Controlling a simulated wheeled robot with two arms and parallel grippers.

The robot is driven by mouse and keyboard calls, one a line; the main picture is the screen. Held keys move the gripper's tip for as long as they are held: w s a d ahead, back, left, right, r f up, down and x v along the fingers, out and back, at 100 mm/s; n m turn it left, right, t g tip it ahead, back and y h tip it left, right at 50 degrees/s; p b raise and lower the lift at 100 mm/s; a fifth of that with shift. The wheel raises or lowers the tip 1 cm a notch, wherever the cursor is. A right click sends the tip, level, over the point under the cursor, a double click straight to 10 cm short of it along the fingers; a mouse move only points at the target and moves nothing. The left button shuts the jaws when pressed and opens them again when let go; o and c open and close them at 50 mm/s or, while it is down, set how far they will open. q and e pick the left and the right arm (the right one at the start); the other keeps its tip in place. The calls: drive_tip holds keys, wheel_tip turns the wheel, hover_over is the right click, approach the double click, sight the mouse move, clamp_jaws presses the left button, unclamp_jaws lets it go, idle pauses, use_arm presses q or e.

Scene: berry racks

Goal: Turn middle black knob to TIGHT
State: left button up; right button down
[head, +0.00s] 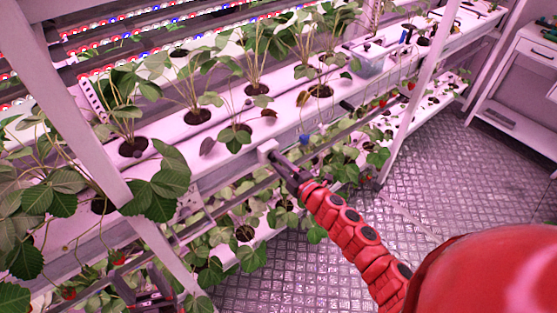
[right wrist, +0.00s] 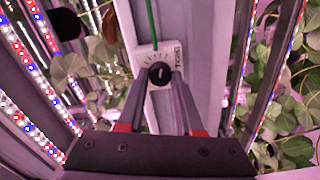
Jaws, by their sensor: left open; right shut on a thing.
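The black knob (right wrist: 160,74) sits on a white dial plate (right wrist: 147,55) with tick marks in the right wrist view. Lettering that looks like TIGHT runs along the plate's right side. A pale mark on the knob points roughly up in that view. My right gripper (right wrist: 162,82) is shut on the knob, one finger on each side. In the head view my right gripper (head: 272,159) is at the front of the rack, beside a small white plate (head: 265,150); the knob is hidden there. My left gripper (head: 152,298) is open and empty at the lower left, partly hidden by leaves.
Strawberry plants grow from a white trough (head: 215,130) above a lower planted row. A blue knob-like part (head: 304,139) is just right of my right gripper. White rack posts (head: 425,85) stand in front. The metal floor (head: 440,160) is clear. A white cabinet (head: 530,70) stands at right.

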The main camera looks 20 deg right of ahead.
drive_tip(key=shift+m, duration=0.4)
drive_tip(key=c, duration=0.6)
unclamp_jaws()
drive_tip(key=shift+o, duration=0.2)
drive_tip(key=shift+d, duration=0.1)
drive_tip(key=shift+s+d+f, duration=0.1)
drive_tip(key=shift+s, duration=0.2)
drive_tip(key=b+v, duration=0.2)
drive_tip(key=v, duration=1.4)
drive_tip(key=shift+s, duration=0.4)
